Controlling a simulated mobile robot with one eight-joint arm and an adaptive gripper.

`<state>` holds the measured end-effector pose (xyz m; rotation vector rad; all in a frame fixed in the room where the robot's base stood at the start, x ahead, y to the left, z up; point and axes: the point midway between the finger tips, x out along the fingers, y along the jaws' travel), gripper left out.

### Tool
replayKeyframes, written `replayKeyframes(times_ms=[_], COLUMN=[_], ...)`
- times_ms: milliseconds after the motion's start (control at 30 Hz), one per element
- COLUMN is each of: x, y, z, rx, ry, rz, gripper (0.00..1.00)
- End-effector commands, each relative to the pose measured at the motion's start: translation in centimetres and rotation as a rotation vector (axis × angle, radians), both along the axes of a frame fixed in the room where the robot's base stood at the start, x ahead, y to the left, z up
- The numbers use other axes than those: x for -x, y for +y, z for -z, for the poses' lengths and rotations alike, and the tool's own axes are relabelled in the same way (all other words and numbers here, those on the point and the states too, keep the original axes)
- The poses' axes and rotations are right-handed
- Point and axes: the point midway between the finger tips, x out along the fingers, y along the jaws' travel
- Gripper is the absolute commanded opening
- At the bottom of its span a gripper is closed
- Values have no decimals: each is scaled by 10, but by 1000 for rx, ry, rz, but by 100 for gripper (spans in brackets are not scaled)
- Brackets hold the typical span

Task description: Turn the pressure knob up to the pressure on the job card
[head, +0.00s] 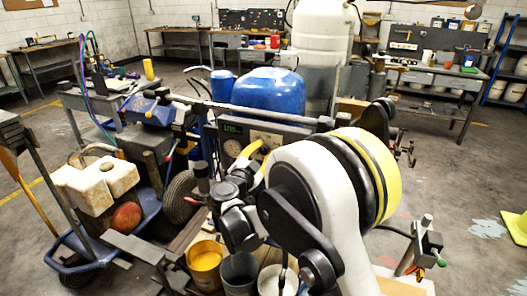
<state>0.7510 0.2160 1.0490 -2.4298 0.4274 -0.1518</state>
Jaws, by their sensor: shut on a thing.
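The control panel (284,131) is a dark grey box in front of the blue tank, with small green characters on its display (231,128) that I cannot read for sure. My gripper (256,148) has yellow fingers that reach up to the panel's face, right of the display. It is shut on what appears to be the pressure knob, which the fingers mostly hide. My white and black arm covers the panel's lower right side. I cannot make out a readable job card.
The blue tank (268,92) stands behind the panel. A yellow bucket (206,264) and a dark bucket (240,272) stand below my wrist. A grey bar (262,113) runs just above the panel. Open floor lies to the right, with a yellow marker (515,227).

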Motion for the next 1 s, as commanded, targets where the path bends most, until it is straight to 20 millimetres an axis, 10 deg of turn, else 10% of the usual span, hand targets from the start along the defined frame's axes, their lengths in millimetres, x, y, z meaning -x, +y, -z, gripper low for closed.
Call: replayKeyframes(times_ms=[400,433,500,1000], x=[0,0,0,24], y=[0,0,0,10], z=[0,0,0,0], rx=[-89,-89,-89,-89], ry=[-31,-31,-31,-31], rz=[-1,-1,-1,-3], gripper=[0,36,52,52])
